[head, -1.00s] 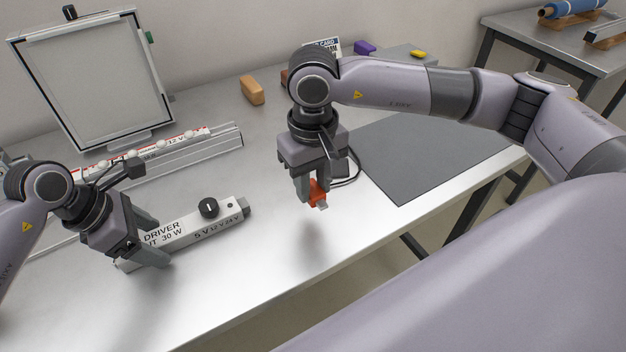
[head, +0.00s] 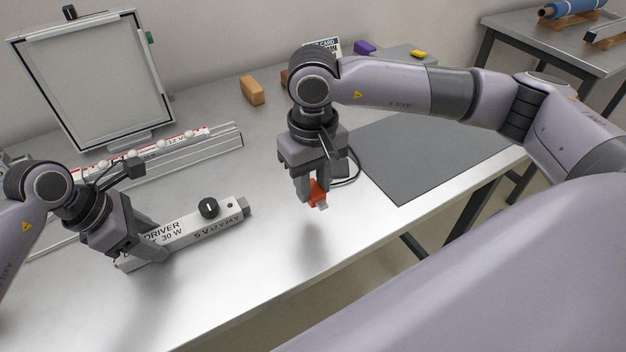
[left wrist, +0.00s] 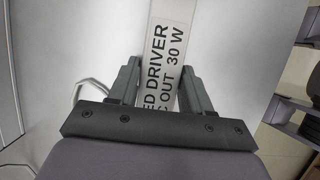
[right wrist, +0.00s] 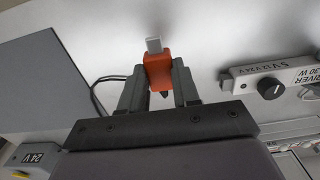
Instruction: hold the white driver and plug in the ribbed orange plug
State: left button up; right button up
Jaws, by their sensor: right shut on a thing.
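The white driver (head: 190,231) is a long bar on the table with a black knob and voltage marks. My left gripper (head: 152,232) has its fingers on either side of the driver's near-left end. In the left wrist view the driver (left wrist: 172,35) runs between the fingers, with a small gap showing at the left finger. My right gripper (head: 313,194) is shut on the orange plug (head: 317,190) and holds it above the table, right of the driver. In the right wrist view the plug (right wrist: 157,70) has a pale metal tip pointing away from the fingers. Its ribs are not clear.
A dark cable (head: 350,170) hangs by the right gripper. A grey mat (head: 430,150) lies to the right. A framed panel (head: 90,80), a metal rail (head: 190,153) and an orange-brown block (head: 252,90) stand behind. The table front is clear.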

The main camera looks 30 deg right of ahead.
dwell(0.4)
jog(key=shift+w+f+m, duration=0.3)
jog(key=shift+w+m, duration=0.3)
jog(key=shift+m, duration=0.6)
jog(key=w+f+m, duration=0.1)
jog(key=w+m, duration=0.1)
jog(key=m, duration=0.2)
jog(key=w+f+m, duration=0.1)
jog(key=m, duration=0.3)
jog(key=w+f+m, duration=0.1)
jog(key=w+m, duration=0.1)
jog(key=m, duration=0.2)
jog(key=shift+w+d+f, duration=0.3)
jog(key=shift+d+f, duration=0.1)
jog(key=m, duration=0.1)
jog(key=w+f+m, duration=0.1)
jog(key=m, duration=0.1)
jog(key=shift+w+d, duration=0.1)
jog(key=shift+d, duration=0.1)
jog(key=shift+a, duration=2.85)
